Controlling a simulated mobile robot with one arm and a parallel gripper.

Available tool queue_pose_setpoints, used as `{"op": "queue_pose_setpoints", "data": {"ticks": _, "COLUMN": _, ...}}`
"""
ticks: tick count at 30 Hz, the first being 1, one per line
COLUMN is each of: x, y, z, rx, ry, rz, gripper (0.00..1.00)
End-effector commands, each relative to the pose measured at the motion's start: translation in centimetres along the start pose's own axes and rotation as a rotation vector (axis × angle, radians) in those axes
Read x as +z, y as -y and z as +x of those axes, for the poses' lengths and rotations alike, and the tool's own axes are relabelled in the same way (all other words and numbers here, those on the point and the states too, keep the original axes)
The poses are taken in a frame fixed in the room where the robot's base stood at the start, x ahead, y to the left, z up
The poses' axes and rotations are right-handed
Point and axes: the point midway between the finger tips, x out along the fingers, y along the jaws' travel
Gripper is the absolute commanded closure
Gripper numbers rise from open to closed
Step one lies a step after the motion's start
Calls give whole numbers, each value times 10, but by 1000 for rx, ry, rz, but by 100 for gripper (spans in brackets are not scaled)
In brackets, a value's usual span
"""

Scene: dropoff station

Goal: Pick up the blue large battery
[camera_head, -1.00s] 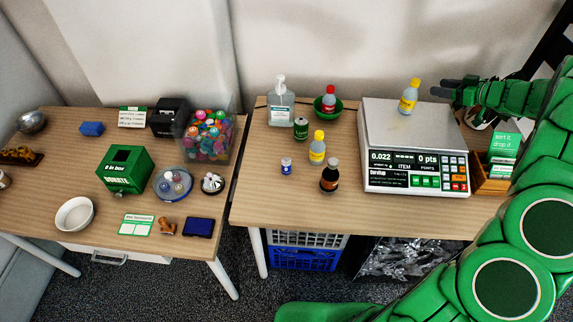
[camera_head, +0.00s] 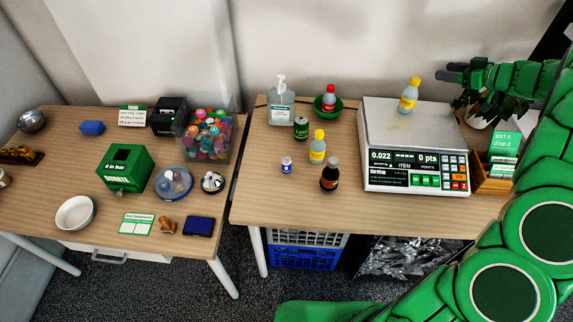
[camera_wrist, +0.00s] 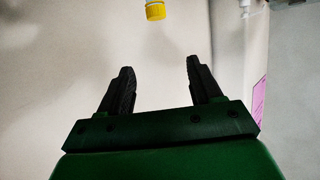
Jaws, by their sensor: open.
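A small blue and white cylinder (camera_head: 287,165), which looks like the blue battery, stands upright on the right table. My gripper (camera_head: 450,71) is at the upper right, above and beyond the scale, well away from the battery. In the wrist view my gripper (camera_wrist: 160,67) has its two black fingers apart with nothing between them. The battery does not show in the wrist view.
The table's front left is clear.

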Motion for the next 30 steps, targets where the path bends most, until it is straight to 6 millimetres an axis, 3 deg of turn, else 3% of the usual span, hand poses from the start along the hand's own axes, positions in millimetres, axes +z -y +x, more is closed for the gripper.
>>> {"op": "queue_pose_setpoints", "data": {"ticks": 14, "x": -17, "y": 28, "z": 89, "rx": 22, "ry": 73, "rz": -155, "gripper": 36}}
{"op": "queue_pose_setpoints", "data": {"ticks": 21, "x": -30, "y": 62, "z": 160, "rx": 42, "ry": 150, "rz": -312, "gripper": 36}}
{"op": "queue_pose_setpoints", "data": {"ticks": 30, "x": -42, "y": 115, "z": 235, "rx": 68, "ry": 271, "rz": -533, "gripper": 36}}
